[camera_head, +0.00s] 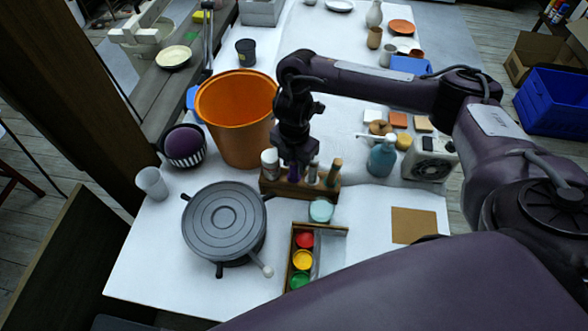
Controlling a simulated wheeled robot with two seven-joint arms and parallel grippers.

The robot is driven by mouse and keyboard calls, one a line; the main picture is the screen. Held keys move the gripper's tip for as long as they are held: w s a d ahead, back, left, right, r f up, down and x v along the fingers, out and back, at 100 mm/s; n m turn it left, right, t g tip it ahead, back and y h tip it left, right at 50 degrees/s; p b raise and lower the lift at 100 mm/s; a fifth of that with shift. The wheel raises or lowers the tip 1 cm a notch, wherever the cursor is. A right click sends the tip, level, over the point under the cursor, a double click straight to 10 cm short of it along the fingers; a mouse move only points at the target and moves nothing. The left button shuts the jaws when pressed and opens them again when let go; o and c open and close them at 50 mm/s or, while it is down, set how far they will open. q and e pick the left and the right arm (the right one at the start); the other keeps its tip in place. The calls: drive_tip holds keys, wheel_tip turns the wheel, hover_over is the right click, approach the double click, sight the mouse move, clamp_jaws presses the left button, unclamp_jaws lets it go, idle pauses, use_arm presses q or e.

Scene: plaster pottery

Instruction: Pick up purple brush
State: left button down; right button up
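My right gripper (295,164) points down over a wooden brush holder (303,193) in the middle of the white table. A thin purple thing, likely the purple brush (294,174), shows just under the gripper tips and stands in the holder. The gripper hides most of it. I cannot tell whether the fingers are closed on it. Other upright tools stand in the holder to the right, with a tan-handled one (335,171) at the end. A white-capped bottle (270,163) stands at its left end. My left gripper is not in view.
An orange bucket (236,115) stands behind left of the holder, and a grey turntable (224,222) in front left. A paint tray (303,262) and a light-blue cup (321,210) are in front. A teal pump bottle (382,157) stands right. The table's front left is clear.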

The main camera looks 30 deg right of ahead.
drive_tip(key=shift+f, duration=0.4)
drive_tip(key=shift+c, duration=0.2)
clamp_jaws()
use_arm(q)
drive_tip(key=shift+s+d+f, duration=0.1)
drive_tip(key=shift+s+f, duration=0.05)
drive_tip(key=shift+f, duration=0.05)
use_arm(e)
drive_tip(key=shift+r, duration=0.15)
